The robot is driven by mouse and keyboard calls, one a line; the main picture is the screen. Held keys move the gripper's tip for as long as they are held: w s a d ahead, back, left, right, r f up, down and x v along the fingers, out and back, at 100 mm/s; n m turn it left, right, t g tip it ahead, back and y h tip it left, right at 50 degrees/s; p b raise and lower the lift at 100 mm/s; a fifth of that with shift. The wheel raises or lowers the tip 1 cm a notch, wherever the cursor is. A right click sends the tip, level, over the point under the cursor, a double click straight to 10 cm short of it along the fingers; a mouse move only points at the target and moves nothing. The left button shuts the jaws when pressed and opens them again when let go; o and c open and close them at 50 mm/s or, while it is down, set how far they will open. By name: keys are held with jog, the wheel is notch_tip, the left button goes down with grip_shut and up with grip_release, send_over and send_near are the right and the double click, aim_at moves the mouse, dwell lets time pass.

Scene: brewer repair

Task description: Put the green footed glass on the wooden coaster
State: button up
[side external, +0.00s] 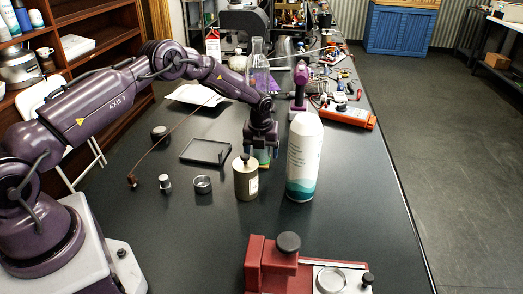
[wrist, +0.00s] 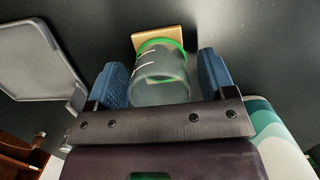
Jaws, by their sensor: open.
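The green footed glass (wrist: 160,82) is clear with white marks and a green ring at its foot. It stands between my gripper's two blue fingers in the wrist view. The wooden coaster (wrist: 173,33) shows just past the green foot, which appears to overlie it; the contact itself is hidden. In the side external view, my gripper (side external: 262,150) points down over the glass's green foot (side external: 263,160), behind an olive bottle. My gripper (wrist: 162,85) is open, with a finger on each side of the glass.
A white-and-teal canister (side external: 304,158) stands close right of my gripper. The olive bottle (side external: 246,180) is just in front. A dark tray (side external: 206,163), a metal cup (side external: 202,185) and a small metal piece (side external: 165,184) lie left. A red device (side external: 268,270) is at the front.

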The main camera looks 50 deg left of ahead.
notch_tip(320, 180, up, 12)
jog(key=s+d, duration=0.1)
notch_tip(320, 180, up, 12)
jog(key=r+n+t, duration=0.1)
jog(key=n, duration=0.5)
send_over(261, 161)
jog(key=s+d, duration=0.4)
jog(key=s, duration=0.1)
jog(key=s+d+r+n+t, duration=0.1)
jog(key=s+d+r+n, duration=0.3)
jog(key=s+r+n, duration=0.4)
jog(key=s+d+n+t, duration=0.1)
jog(key=s+d+n, duration=0.1)
jog(key=s+n, duration=0.4)
jog(key=s+d+n+t+h, duration=0.1)
jog(key=s+n, duration=0.6)
jog(key=s, duration=0.7)
jog(key=shift+d, duration=0.85)
